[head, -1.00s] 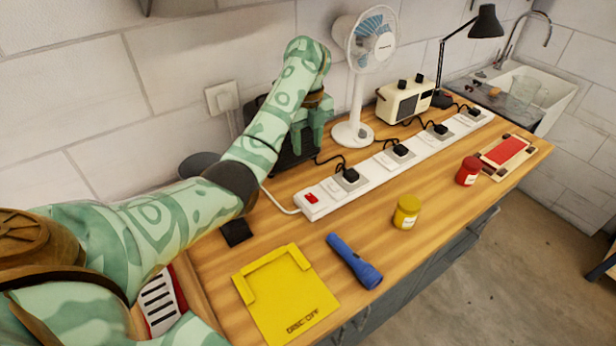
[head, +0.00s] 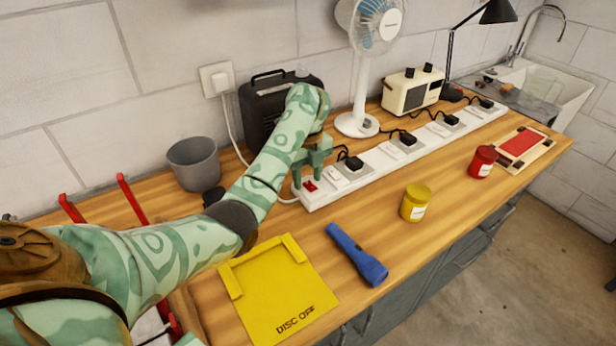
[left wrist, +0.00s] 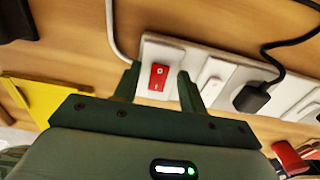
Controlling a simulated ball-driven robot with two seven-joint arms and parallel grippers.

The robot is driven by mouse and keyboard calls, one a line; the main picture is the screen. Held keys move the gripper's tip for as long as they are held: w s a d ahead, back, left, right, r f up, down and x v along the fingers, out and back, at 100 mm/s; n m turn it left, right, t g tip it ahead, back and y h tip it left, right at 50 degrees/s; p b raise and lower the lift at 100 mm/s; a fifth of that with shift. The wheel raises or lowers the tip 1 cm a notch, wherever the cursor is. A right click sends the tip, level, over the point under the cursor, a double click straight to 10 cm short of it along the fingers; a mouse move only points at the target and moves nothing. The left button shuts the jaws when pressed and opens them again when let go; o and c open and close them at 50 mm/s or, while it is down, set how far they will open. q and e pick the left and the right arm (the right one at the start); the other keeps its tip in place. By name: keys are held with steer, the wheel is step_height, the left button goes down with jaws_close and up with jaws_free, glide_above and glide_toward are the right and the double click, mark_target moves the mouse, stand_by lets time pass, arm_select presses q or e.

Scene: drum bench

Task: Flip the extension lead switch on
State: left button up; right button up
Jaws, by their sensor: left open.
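The white extension lead (head: 385,156) runs along the bench, with several black plugs in it. Its red switch (head: 310,186) is at the near left end; the switch also shows in the left wrist view (left wrist: 158,77), with small white marks on it. My left gripper (head: 309,172) is open and points down over that end. In the left wrist view its two fingers (left wrist: 157,84) stand on either side of the red switch, with nothing held between them. I cannot tell whether the fingertips touch the lead. My right gripper is not in view.
A yellow "DISC OFF" board (head: 278,290), a blue torch (head: 357,254), a yellow jar (head: 415,202) and a red jar (head: 482,162) lie in front of the lead. A fan (head: 362,85), a radio (head: 412,92), a black case (head: 262,105) and a grey pot (head: 195,165) stand behind.

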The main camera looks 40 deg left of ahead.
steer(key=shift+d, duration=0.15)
arm_select(q)
jaws_close()
steer(key=shift+d+r+t+y+p, duration=0.3)
steer(key=shift+d+r+y+p, duration=0.1)
steer(key=shift+p, duration=0.3)
steer(key=shift+s+f+y, duration=0.1)
steer(key=shift+f+y, duration=0.1)
steer(key=shift+y, duration=0.1)
steer(key=shift+f+y, duration=0.15)
steer(key=shift+y, duration=0.35)
steer(key=shift+t, duration=0.3)
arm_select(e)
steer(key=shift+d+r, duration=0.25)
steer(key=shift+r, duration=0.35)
